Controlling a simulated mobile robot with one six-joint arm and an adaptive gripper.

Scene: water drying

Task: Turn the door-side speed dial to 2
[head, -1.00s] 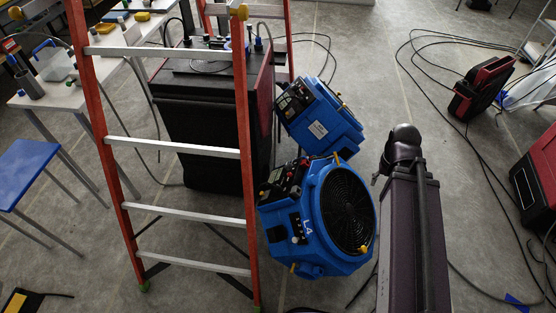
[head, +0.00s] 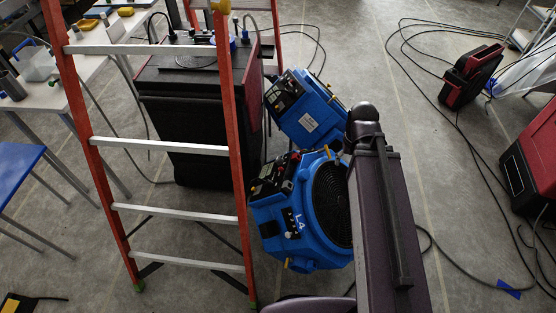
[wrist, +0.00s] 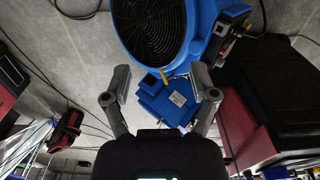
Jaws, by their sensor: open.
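Two blue air movers stand on the floor right of the ladder in the head view. The nearer one, marked L4 (head: 297,258), has a round black grille and a dark control panel (head: 273,174) with small knobs on its upper left. The farther blue unit (head: 322,128) also has a dark panel (head: 284,93). I cannot tell which dial is door-side, nor read any setting. In the wrist view, my gripper (wrist: 160,97) is open and empty, its fingers apart. The farther unit (wrist: 178,100) shows between and beyond them; the grille unit (wrist: 208,20) is above. My arm covers the grille's right edge in the head view.
An orange ladder (head: 228,150) stands left of the air movers, before a large black case (head: 185,125). A worktable (head: 85,70) and blue stool (head: 15,162) are at left. Red-black units (head: 470,78) and loose cables lie at right. Floor between is mostly open.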

